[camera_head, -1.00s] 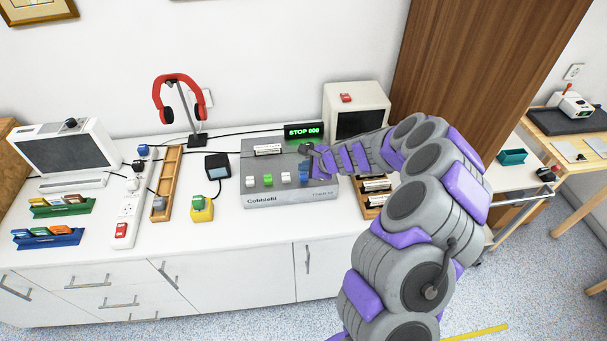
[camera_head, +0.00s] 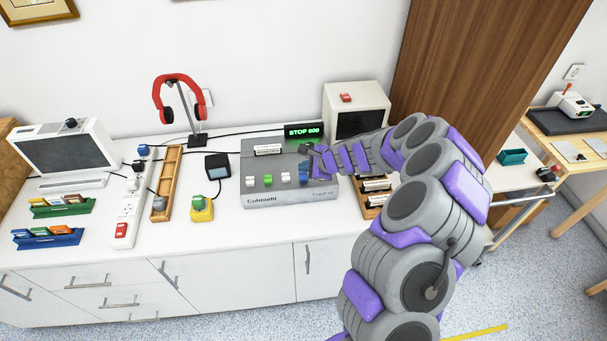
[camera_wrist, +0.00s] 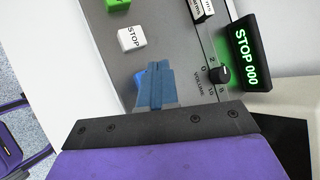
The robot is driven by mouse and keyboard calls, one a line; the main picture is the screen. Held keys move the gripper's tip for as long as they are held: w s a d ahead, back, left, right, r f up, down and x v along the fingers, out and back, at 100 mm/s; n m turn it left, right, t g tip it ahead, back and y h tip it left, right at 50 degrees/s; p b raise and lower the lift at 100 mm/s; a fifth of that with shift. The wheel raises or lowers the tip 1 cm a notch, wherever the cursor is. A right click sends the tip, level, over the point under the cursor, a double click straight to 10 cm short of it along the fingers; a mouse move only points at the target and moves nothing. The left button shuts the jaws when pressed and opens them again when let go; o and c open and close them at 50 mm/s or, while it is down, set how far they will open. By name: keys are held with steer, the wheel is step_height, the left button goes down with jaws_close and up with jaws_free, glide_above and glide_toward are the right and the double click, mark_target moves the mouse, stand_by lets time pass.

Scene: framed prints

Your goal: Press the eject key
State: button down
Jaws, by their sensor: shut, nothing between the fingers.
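A grey machine (camera_head: 262,200) stands on the white cabinet top with a row of keys along its front: a white key (camera_head: 250,182), a green key (camera_head: 268,180), a white key (camera_head: 286,178) and a blue key (camera_head: 303,182). In the wrist view the white key (camera_wrist: 131,38) reads STOP; the blue key (camera_wrist: 140,78) is mostly hidden behind my fingers, and its label cannot be read. My gripper (camera_wrist: 160,82) is shut and empty, its tips over or beside the blue key. I cannot tell whether they touch it. The gripper also shows in the head view (camera_head: 305,166).
A green-lit display (camera_wrist: 251,57) reads STOP 000. A black volume knob (camera_wrist: 221,74) sits near my fingers. A wooden tray (camera_head: 375,189) stands right of the machine, a small monitor (camera_head: 358,105) behind it, and a yellow button box (camera_head: 202,211) to its left.

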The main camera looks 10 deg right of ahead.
mark_target(306, 176)
steer(key=shift+f, duration=0.35)
steer(key=shift+f+b, duration=0.65)
steer(key=shift+f, duration=0.15)
stand_by(1.1)
steer(key=shift+r, duration=0.1)
steer(key=shift+r+p, duration=1.1)
steer(key=shift+r, duration=0.05)
step_height(306, 176, up, 5)
steer(key=p, duration=0.4)
stand_by(0.7)
